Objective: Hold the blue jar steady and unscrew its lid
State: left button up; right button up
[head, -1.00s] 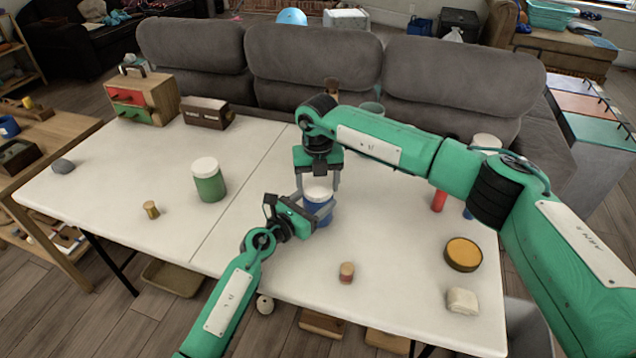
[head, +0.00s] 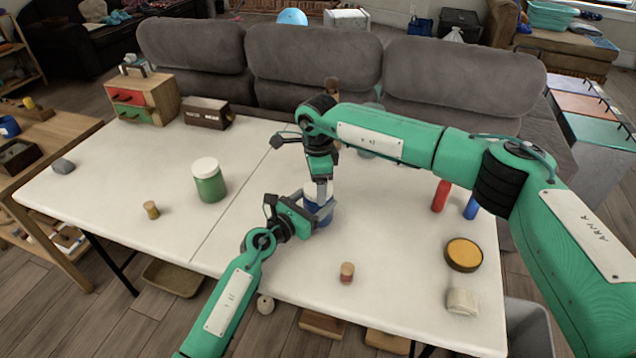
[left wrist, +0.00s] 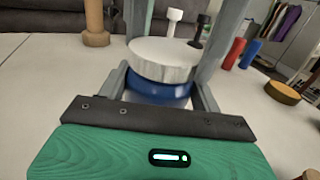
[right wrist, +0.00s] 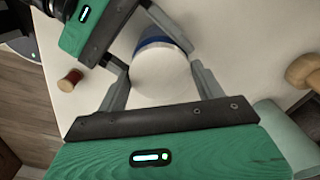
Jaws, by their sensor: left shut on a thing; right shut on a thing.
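The blue jar (head: 324,222) stands upright near the middle of the white table, with its white lid (left wrist: 163,60) on top. My left gripper (head: 316,208) comes in low from the front left and is shut on the jar's blue body; its fingers flank the body in the left wrist view. My right gripper (head: 318,186) points down from above and is shut on the lid, its fingers on either side of the lid in the right wrist view (right wrist: 165,82). The grippers hide much of the jar in the head view. I cannot tell whether the lid is loose.
A green jar (head: 209,187) with a white lid stands to the left. A small cork-like piece (head: 346,272), a yellow-topped round tin (head: 463,254) and a pale block (head: 462,301) lie in front and right. Red (head: 440,196) and blue (head: 473,206) cylinders stand at right.

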jog(key=n, duration=0.3)
jog(key=shift+r, duration=0.25)
dwell(0.5)
jog(key=shift+r, duration=0.9)
jog(key=shift+r, duration=2)
pick_arm(q)
jog(key=o, duration=2)
